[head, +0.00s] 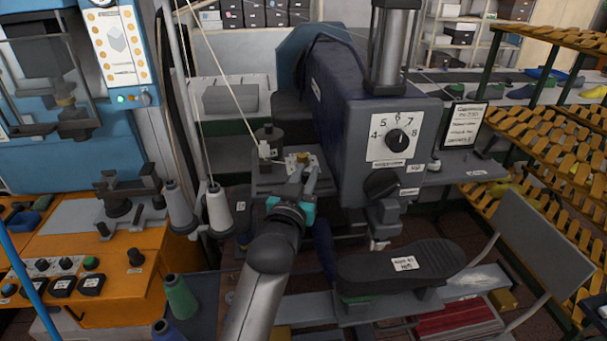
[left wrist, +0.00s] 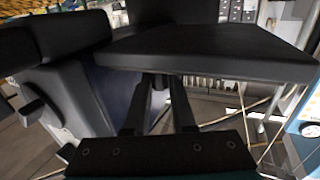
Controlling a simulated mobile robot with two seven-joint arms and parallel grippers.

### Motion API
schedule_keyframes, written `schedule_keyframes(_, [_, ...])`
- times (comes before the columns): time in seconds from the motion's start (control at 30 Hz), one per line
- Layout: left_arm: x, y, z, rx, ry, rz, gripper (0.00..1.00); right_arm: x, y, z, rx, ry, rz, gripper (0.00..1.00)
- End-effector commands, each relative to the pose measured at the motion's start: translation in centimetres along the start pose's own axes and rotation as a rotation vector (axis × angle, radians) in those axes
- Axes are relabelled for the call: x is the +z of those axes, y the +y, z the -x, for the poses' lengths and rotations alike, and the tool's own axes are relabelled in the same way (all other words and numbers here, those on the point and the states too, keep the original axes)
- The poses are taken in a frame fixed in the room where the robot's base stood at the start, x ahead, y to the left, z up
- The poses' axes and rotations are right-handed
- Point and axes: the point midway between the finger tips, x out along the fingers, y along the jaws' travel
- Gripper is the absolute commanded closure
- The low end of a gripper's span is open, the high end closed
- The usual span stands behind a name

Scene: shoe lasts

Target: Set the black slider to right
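My left gripper (head: 304,176) reaches up to a grey ledge (head: 268,180) on the left side of the sewing machine (head: 335,110). Its two fingers stand apart, with a gap between them. In the left wrist view the dark fingers (left wrist: 158,100) are also apart, below a broad black plate-like part (left wrist: 210,50). I see nothing clearly gripped. A small brass-coloured part (head: 302,158) sits on the ledge just beyond the fingertips. I cannot tell which part is the black slider; it may be hidden by the gripper. My right gripper is not in view.
A black dial (head: 398,141) on a numbered plate and a black knob (head: 382,184) are on the machine's front. A black sole (head: 400,264) lies in front. Thread cones (head: 219,208) stand left of my arm. Shoe racks (head: 550,140) fill the right.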

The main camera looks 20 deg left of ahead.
Motion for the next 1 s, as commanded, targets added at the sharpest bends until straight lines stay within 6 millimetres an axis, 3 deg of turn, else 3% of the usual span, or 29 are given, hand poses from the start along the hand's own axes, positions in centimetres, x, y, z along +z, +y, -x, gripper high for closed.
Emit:
schedule_keyframes(0.03, [0.0,0.0,0.0,-0.001,-0.001,-0.001,0.70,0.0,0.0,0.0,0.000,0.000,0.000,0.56])
schedule_keyframes(0.23, [0.0,-0.1,0.0,0.000,0.001,0.000,0.48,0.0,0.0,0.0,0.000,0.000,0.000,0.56])
schedule_keyframes(0.57, [0.0,-0.1,0.3,0.000,0.002,0.001,0.48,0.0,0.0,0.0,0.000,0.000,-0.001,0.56])
schedule_keyframes(0.77, [0.1,0.0,2.5,0.000,0.001,0.001,0.48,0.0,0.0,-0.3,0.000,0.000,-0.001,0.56])
schedule_keyframes(1.0, [0.2,-0.1,6.8,0.000,-0.001,0.001,0.48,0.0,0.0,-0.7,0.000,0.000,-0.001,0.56])
